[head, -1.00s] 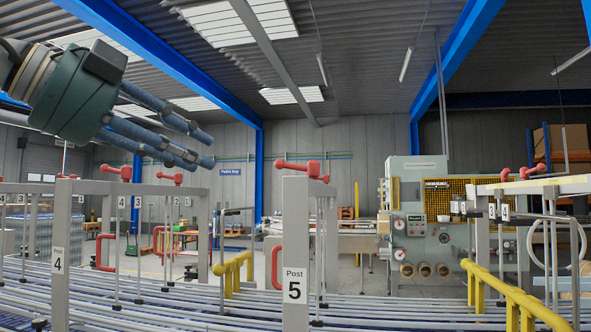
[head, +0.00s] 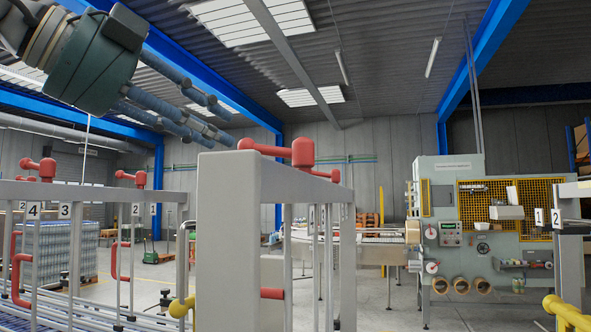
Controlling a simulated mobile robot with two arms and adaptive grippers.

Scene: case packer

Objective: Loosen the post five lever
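A thick grey post (head: 230,240) stands close in front of me at the centre of the head view. It was labelled Post 5 in the earlier view; its label is out of sight now. On its top rail sits a red lever (head: 302,152), with a round hub and a handle pointing left to a knob. My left gripper (head: 222,128) comes in from the upper left. Its blue-grey fingers are straight and spread apart, with nothing between them. The fingertips appear just left of and above the lever's knob, but I cannot tell their distance in depth. My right gripper is not in view.
More red levers (head: 40,168) top the rails at the left. Yellow guard bars (head: 572,314) are at the lower right. A packing machine (head: 480,225) stands behind at the right. Metal conveyor rollers (head: 80,318) run along the lower left.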

